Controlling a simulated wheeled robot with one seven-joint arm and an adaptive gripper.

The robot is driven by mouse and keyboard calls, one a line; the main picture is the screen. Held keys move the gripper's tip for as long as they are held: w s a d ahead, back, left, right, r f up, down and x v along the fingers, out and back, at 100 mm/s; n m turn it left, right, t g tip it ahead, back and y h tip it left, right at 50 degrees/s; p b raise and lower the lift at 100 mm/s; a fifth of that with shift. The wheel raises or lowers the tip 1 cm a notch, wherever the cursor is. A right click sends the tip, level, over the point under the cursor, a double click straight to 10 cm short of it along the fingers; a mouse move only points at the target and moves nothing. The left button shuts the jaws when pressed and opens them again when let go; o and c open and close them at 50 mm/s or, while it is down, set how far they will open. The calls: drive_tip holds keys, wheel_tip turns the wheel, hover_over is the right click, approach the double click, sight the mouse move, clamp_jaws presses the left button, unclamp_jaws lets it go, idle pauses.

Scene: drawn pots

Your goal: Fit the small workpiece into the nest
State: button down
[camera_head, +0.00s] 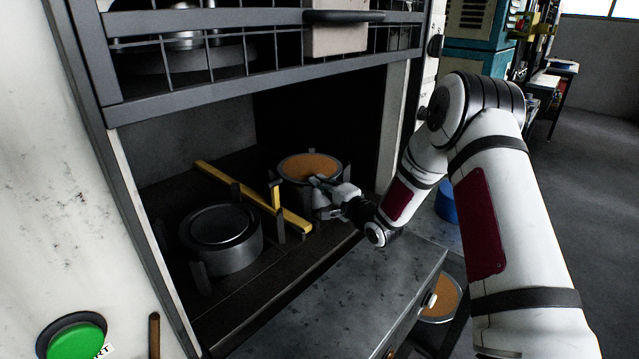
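A round metal workpiece with an orange-brown top (309,164) stands upright inside the machine, toward the right, among short upright posts of what looks like a nest. My gripper (318,183) is at its near right rim, with the fingertips over or against the edge. The fingers are too small to tell whether they grip it. A second round workpiece, dark grey (222,238), sits at the left between upright posts (200,277). I cannot tell from this view which one is the small workpiece, or whether the brown-topped one is fully seated.
A yellow bar (225,180) with upright pieces runs between the two places. The raised mesh guard (270,45) hangs above the opening. A grey metal ledge (340,300) lies in front. Another brown-topped round piece (443,297) is lower right. A green button (76,341) is lower left.

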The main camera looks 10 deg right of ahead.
drive_tip(key=shift+f, duration=0.35)
drive_tip(key=c, duration=1.8)
unclamp_jaws()
drive_tip(key=shift+r, duration=0.1)
